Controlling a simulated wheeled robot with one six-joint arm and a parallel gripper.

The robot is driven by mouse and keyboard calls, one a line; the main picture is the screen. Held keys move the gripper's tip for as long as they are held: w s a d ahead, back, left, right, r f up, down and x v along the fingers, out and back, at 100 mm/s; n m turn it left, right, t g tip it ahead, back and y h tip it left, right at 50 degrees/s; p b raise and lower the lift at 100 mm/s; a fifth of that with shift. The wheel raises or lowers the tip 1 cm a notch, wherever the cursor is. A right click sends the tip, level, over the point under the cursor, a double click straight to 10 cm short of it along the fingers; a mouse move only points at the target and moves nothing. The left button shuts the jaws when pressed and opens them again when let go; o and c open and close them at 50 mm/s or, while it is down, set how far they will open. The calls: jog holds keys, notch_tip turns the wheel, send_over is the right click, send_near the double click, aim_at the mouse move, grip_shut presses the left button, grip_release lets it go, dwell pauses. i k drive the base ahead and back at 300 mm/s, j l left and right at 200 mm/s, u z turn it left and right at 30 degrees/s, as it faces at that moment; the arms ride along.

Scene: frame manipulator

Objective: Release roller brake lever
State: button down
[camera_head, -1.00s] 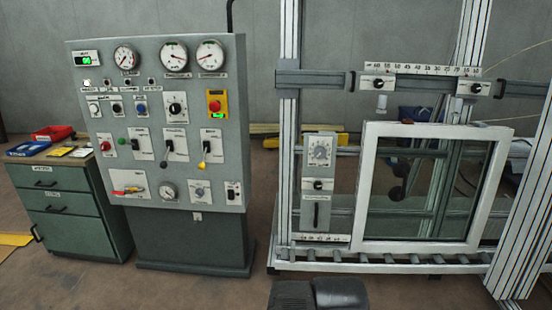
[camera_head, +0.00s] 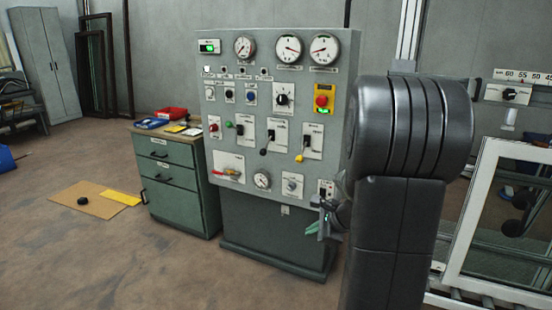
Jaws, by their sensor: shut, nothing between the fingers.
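The grey control panel (camera_head: 215,120) stands upright in the middle of the head view. It has a lever with a green knob (camera_head: 230,125), one with a black knob (camera_head: 264,152) and one with a yellow knob (camera_head: 300,158). The labels are too small to read, so I cannot tell which is the roller brake lever. My gripper (camera_head: 316,230) is shut and empty, low in front of the panel's lower right corner. My arm hides the area right of the panel.
A green drawer cabinet (camera_head: 170,185) with a red tray (camera_head: 171,113) and a blue tray (camera_head: 151,123) stands left of the panel. A white window frame (camera_head: 466,220) stands at the right. A brown mat (camera_head: 88,199) lies on the otherwise fairly open left floor.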

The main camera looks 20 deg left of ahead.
aim_at(263, 153)
jog(key=i+j, duration=0.2)
jog(key=i+j+z, duration=0.15)
jog(key=j, duration=0.3)
jog(key=i+j, duration=0.25)
jog(key=i+j+z, duration=0.1)
jog(key=j, duration=0.3)
jog(key=i+j, duration=0.25)
jog(key=i+j+z, duration=0.15)
jog(key=j, duration=0.3)
jog(key=i+j, duration=0.2)
jog(key=j, duration=0.2)
jog(key=z, duration=0.05)
